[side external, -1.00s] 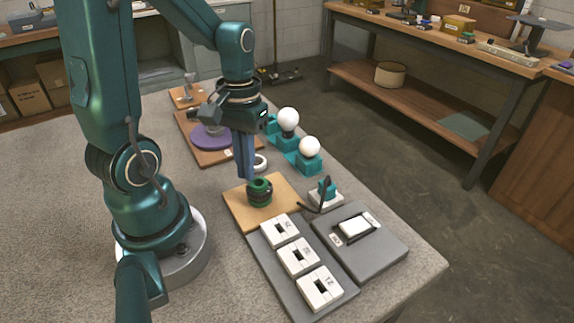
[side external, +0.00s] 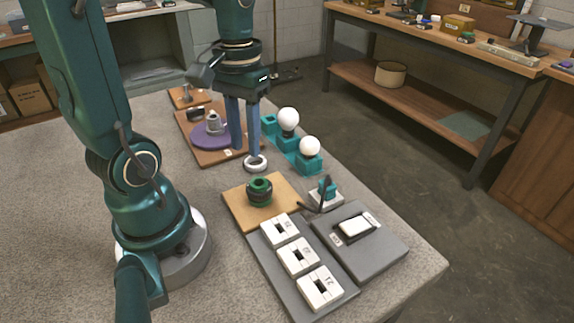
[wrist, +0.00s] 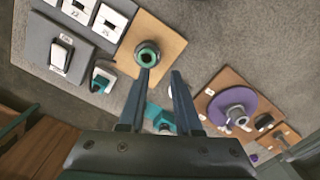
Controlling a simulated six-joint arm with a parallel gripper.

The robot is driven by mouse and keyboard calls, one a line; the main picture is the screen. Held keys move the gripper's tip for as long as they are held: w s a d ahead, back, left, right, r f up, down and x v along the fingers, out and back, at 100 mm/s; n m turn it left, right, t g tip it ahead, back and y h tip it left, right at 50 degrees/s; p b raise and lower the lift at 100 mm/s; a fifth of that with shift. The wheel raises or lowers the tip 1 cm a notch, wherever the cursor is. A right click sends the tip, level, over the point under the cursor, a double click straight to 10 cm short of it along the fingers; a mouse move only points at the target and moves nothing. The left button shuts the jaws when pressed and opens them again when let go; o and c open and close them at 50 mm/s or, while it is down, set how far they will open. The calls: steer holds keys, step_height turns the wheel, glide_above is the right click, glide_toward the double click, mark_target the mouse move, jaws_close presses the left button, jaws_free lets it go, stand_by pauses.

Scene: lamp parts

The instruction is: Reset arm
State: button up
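My gripper (side external: 246,152) is open and empty, its two blue fingers apart and pointing down. It hangs above the table between the purple disc and the teal bulb holders. A green and black ring-shaped part (side external: 259,190) sits on the tan wooden board (side external: 288,186), in front of my gripper. In the wrist view the green part (wrist: 147,54) lies beyond the left fingertip, and nothing is between the fingers (wrist: 160,73). A white ring (side external: 256,163) appears just under the right finger in the side view; I cannot tell whether they touch.
A purple disc (side external: 211,136) with a metal fitting sits on a brown board. White bulbs (side external: 288,119) stand in teal holders (side external: 305,162). A grey panel with a white switch (side external: 355,226) and numbered white blocks (side external: 299,256) are at the front.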

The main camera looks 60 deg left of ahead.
steer(key=s+d+r+m+t, duration=0.1)
steer(key=d+r+m+t, duration=0.2)
steer(key=d+m+t, duration=0.2)
steer(key=d+t, duration=0.1)
steer(key=d, duration=0.2)
steer(key=shift+s+d+r+m, duration=0.15)
steer(key=shift+s+r+m, duration=0.25)
